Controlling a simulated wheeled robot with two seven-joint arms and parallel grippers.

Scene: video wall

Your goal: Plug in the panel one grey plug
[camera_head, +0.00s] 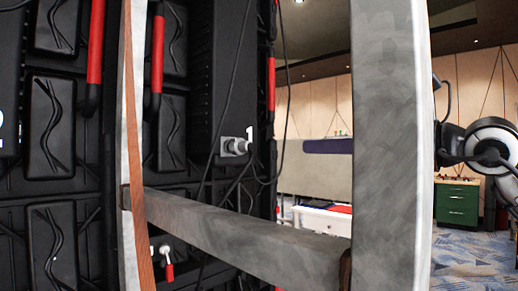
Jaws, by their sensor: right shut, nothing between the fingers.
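A grey plug-like connector (234,147) sits against the dark back panel (222,75) marked with a white 1, with black cables hanging around it. I cannot tell whether it is fully seated. My right arm comes in at the right edge, and the dark part of my right gripper (447,145) shows just beside the grey upright post, partly hidden by it. It is shut and empty, well to the right of the connector. My left gripper is not in view.
A wide grey post (385,150) and a slanting grey crossbar (240,234) stand in front of the panels. A narrow post (133,90) stands left. A green cabinet (456,204) and a white table (318,220) are farther back.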

